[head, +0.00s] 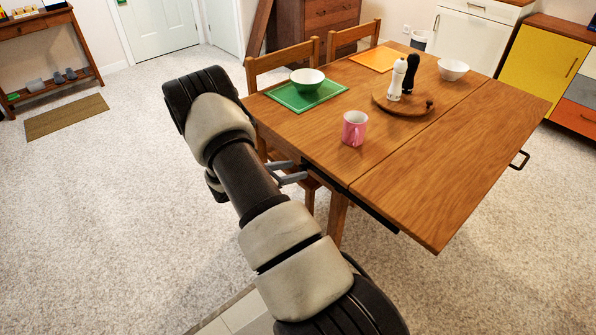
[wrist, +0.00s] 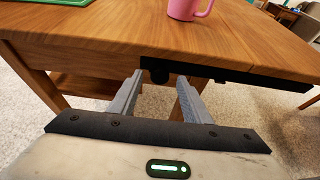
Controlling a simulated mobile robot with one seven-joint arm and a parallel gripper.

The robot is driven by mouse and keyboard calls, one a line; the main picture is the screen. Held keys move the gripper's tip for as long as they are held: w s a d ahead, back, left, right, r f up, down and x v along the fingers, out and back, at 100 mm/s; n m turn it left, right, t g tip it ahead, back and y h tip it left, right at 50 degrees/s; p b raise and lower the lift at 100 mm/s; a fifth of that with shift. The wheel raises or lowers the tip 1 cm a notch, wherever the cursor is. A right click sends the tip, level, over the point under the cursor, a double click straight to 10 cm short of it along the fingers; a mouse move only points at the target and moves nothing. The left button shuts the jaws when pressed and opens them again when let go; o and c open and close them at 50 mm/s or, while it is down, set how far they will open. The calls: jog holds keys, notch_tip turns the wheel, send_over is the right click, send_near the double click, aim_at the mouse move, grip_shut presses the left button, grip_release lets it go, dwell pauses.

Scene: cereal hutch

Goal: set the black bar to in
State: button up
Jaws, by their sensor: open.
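In the head view the black bar (head: 375,208) shows as a dark strip under the near edge, reaching below the raised leaf (head: 455,150). Contact cannot be told. In the head view my gripper (head: 292,173) is partly hidden by my arm.
A pink mug (head: 354,128) stands on the table near this edge. Chairs (head: 284,62) stand at the table's left.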

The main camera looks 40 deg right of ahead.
jog(key=shift+x, duration=1.4)
